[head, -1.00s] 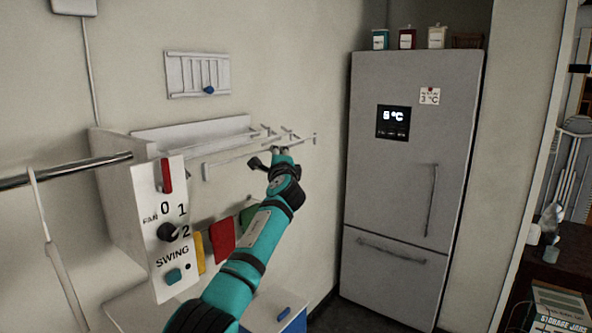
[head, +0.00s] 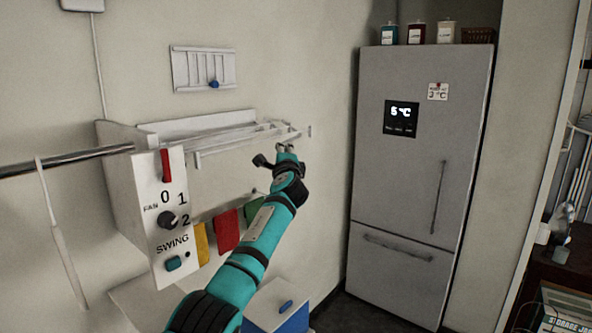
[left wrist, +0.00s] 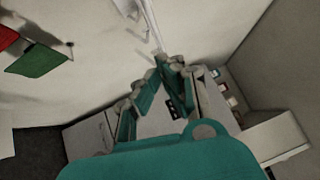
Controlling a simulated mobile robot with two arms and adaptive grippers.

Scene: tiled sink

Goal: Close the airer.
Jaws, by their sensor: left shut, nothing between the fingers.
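The airer (head: 238,139) is a white wall-mounted rack with thin rails, partly extended from its white wall plate (head: 205,124). Its front rail stands out from the wall, with short struts behind it at the right end. My left gripper (head: 285,148) is at the right end of the front rail, with its fingers shut and nothing between them. In the left wrist view the fingertips (left wrist: 168,63) are close to a white rail (left wrist: 150,22). I cannot tell whether they touch it. My right gripper is not in view.
A white panel (head: 147,214) with a fan knob and swing button stands left of my arm, with a metal rod (head: 65,163) beside it. Coloured cloths (head: 227,230) hang below the airer. A grey fridge (head: 418,190) stands to the right.

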